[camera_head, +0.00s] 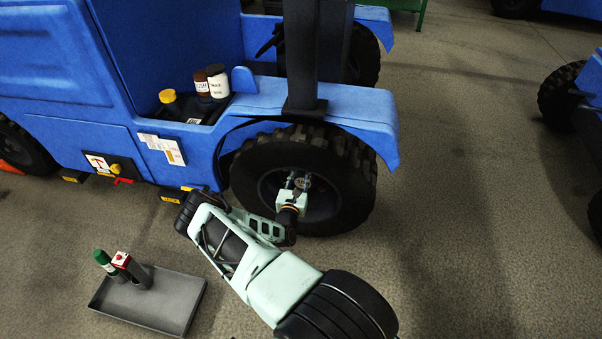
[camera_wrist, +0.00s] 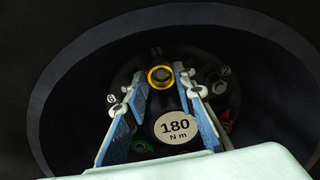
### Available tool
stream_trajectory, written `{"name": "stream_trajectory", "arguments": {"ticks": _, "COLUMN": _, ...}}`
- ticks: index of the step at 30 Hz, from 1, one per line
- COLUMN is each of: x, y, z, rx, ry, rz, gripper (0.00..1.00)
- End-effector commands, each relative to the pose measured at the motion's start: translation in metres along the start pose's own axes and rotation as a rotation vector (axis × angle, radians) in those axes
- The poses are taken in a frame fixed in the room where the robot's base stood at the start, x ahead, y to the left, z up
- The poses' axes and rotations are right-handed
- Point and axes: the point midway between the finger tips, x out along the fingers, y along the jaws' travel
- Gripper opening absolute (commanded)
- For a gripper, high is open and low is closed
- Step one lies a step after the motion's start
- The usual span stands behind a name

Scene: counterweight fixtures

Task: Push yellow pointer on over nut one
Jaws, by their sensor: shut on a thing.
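In the wrist view the yellow pointer (camera_wrist: 152,81) is a small yellow ring held between the two fingertips of my gripper (camera_wrist: 161,77). A grey nut-like centre shows inside the ring, at the top of the wheel hub; I cannot tell how deep the ring sits on it. A nut marked 2 (camera_wrist: 220,87) is to the right, and a 6 mark (camera_wrist: 111,98) is to the left. In the head view my gripper (camera_head: 298,181) is at the hub of the black wheel (camera_head: 354,190); the pointer is too small to make out there.
A grey tray (camera_head: 165,300) with green- and red-topped markers lies on the floor. The blue vehicle's fender (camera_head: 330,98) overhangs the wheel.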

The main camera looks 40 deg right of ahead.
Motion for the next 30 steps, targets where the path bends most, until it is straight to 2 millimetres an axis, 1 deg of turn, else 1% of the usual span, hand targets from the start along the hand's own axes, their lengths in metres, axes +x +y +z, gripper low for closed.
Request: {"name": "stream_trajectory", "arguments": {"ticks": 30, "x": 0.016, "y": 0.000, "z": 0.000, "rx": 0.000, "ry": 0.000, "rz": 0.000, "gripper": 0.11}}
